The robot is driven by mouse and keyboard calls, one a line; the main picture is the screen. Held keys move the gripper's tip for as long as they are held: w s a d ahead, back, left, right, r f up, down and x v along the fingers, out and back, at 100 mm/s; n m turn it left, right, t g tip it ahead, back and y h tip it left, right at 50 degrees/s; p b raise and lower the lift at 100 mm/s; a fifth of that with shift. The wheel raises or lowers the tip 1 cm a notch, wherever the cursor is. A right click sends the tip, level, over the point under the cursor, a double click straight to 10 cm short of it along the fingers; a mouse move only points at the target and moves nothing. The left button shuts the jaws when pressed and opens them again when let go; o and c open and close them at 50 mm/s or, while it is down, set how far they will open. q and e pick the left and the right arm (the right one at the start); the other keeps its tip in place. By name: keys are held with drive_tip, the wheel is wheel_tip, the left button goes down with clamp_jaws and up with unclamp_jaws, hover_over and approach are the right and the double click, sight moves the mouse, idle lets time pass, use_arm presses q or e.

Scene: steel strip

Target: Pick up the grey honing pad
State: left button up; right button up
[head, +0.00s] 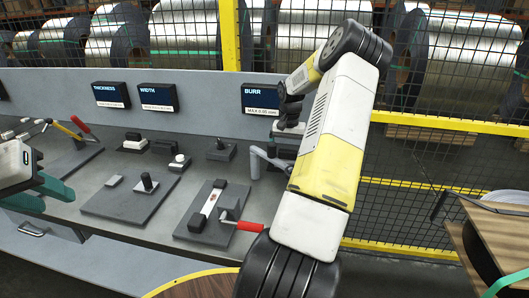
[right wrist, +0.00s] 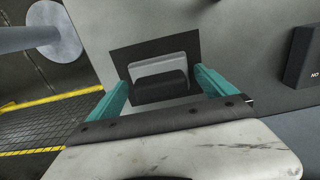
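In the right wrist view a grey block with a black lower part (right wrist: 160,72), which looks like the honing pad, rests on a dark square mat (right wrist: 124,58). My right gripper (right wrist: 162,88) is open, its teal fingers apart on either side of the block in the picture. I cannot tell whether they touch it. In the head view my right arm covers most of that spot, and the fingers and pad cannot be made out. My left gripper (head: 42,194) is at the left edge over the bench front, its teal fingers apart, with nothing seen between them.
The grey bench (head: 95,185) carries several dark fixtures, including one with a red handle (head: 248,226) and a plate with a black knob (head: 147,182). A BURR display (head: 262,99) stands behind. A mesh fence with yellow rails (head: 455,126) closes off the back.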

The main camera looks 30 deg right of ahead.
sight(288, 150)
drive_tip(key=c, duration=1.2)
wheel_tip(288, 150, up, 10)
drive_tip(key=shift+r, duration=0.1)
drive_tip(key=o, duration=0.8)
drive_tip(key=shift+c, duration=0.2)
drive_tip(key=c, duration=0.7)
drive_tip(key=shift+s, duration=0.1)
drive_tip(key=shift+c, duration=0.4)
